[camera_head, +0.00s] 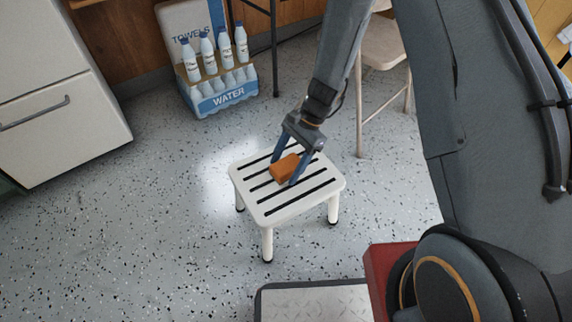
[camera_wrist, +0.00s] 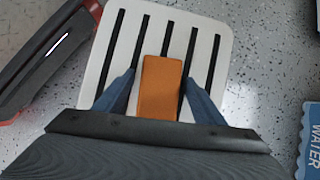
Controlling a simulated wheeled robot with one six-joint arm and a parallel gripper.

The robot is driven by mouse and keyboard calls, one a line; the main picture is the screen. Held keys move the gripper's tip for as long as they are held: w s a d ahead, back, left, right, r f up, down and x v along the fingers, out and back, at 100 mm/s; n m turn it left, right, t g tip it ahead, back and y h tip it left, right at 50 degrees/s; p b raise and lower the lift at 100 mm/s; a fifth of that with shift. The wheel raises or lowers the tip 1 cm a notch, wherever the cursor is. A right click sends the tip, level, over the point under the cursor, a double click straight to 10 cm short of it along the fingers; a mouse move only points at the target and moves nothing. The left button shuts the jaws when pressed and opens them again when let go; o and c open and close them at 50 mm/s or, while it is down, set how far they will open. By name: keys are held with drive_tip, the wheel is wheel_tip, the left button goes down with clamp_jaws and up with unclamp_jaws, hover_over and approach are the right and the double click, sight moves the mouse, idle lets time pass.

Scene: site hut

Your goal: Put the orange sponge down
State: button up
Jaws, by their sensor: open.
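The orange sponge (camera_head: 285,168) lies on the slatted top of a small white stool (camera_head: 315,199). In the wrist view the sponge (camera_wrist: 160,88) sits across the dark slots of the stool top (camera_wrist: 212,50). My gripper (camera_head: 286,172) reaches down over the stool with one blue finger on each side of the sponge. In the wrist view my gripper (camera_wrist: 160,88) is open, with a gap between each finger and the sponge. The near part of the sponge is hidden by the gripper body in that view.
A WATER pack with several bottles (camera_head: 225,95) stands on the floor behind the stool. A folding chair (camera_head: 383,45) is at the back right. A white cabinet (camera_head: 60,90) stands at left. The speckled floor (camera_head: 120,230) left of the stool is clear.

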drive_tip(key=p+v, duration=0.4)
drive_tip(key=v, duration=0.8)
wheel_tip(320, 180, up, 7)
drive_tip(key=n+h, duration=0.1)
drive_tip(key=n, duration=0.3)
hover_over(288, 168)
drive_tip(key=s+a+r+n+t+h, duration=0.1)
drive_tip(key=s+a+r+n+h, duration=0.1)
drive_tip(key=s+a+r+n, duration=0.4)
drive_tip(key=s+d+r+n+t, duration=0.1)
drive_tip(key=s+r+n, duration=0.2)
drive_tip(key=s, duration=0.4)
drive_tip(key=s+r+n+t+h, duration=0.1)
drive_tip(key=s+r+n, duration=0.3)
drive_tip(key=s, duration=0.4)
drive_tip(key=shift+d+n, duration=0.35)
drive_tip(key=shift+n, duration=0.15)
